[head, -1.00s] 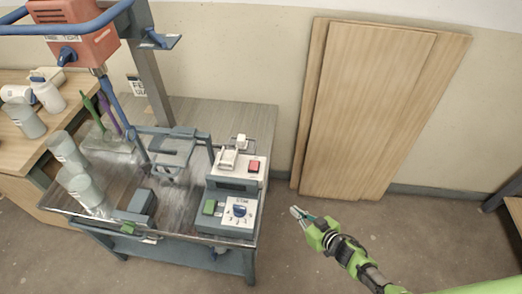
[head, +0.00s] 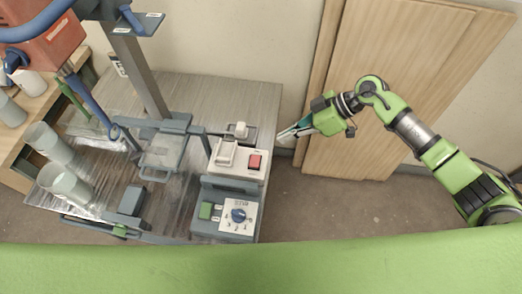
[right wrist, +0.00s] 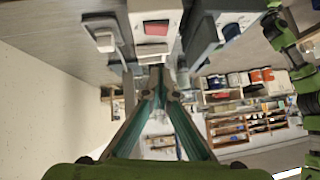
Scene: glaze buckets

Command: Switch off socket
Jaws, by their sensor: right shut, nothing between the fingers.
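The white socket block (head: 228,170) lies near the right edge of the bench, with a red rocker switch (head: 255,162) at its right end. In the right wrist view the red switch (right wrist: 156,28) sits at the top centre on the end of the white block (right wrist: 152,53). My right gripper (head: 281,135) is shut and empty, to the right of the switch and slightly behind it, pointing left at the bench edge. In the right wrist view its closed fingertips (right wrist: 157,73) are below the block and apart from the switch. My left gripper is not in view.
A grey control box (head: 228,224) with a green button and blue dial stands in front of the socket. A white plug (head: 240,130) lies behind it. Wooden boards (head: 400,70) lean on the wall behind my right arm. Clear buckets (head: 68,182) stand at left.

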